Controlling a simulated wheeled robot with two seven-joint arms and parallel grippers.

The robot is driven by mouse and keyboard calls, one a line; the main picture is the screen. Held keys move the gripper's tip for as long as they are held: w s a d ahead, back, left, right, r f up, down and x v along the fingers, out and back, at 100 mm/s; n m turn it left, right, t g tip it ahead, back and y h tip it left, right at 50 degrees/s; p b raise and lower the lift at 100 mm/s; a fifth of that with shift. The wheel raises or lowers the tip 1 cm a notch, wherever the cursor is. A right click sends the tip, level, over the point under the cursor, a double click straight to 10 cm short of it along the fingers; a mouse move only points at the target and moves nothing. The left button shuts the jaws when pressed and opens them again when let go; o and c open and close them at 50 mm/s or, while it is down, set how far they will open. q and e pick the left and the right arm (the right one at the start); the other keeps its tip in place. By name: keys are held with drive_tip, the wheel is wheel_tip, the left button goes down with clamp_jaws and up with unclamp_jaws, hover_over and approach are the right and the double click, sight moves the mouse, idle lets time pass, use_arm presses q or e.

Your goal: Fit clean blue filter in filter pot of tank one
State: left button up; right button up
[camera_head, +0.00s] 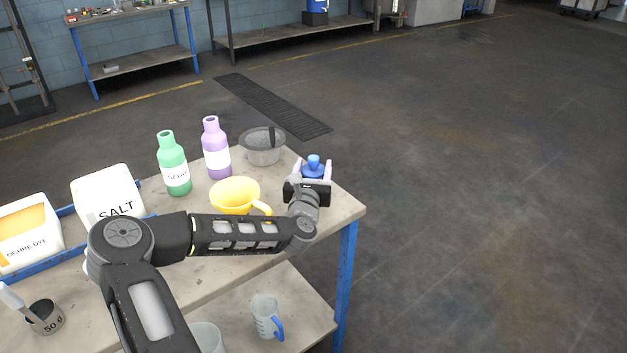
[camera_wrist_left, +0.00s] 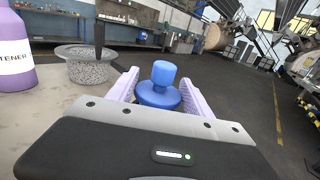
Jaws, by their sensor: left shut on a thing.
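The blue filter (camera_head: 313,166) is a blue piece with a round knob on top. My left gripper (camera_head: 312,172) is shut on it at the right end of the table. In the left wrist view the filter (camera_wrist_left: 160,88) stands knob up between the two pale purple fingers of the gripper (camera_wrist_left: 158,95). Its lower part is hidden by the gripper body, so I cannot tell if it touches the table. The filter pot and tank one cannot be made out for certain. My right gripper is not in view.
The table (camera_head: 345,205) holds a grey bowl (camera_head: 262,149), a purple bottle (camera_head: 216,150), a green bottle (camera_head: 173,165), a yellow funnel-like vessel (camera_head: 230,194), a salt box (camera_head: 105,195) and an ochre dye box (camera_head: 28,235). Open floor (camera_head: 480,200) lies right of the table.

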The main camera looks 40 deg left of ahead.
use_arm(q)
drive_tip(key=c, duration=0.7)
drive_tip(key=shift+r, duration=0.15)
wheel_tip(320, 180, up, 10)
drive_tip(key=shift+f, duration=0.1)
idle(0.6)
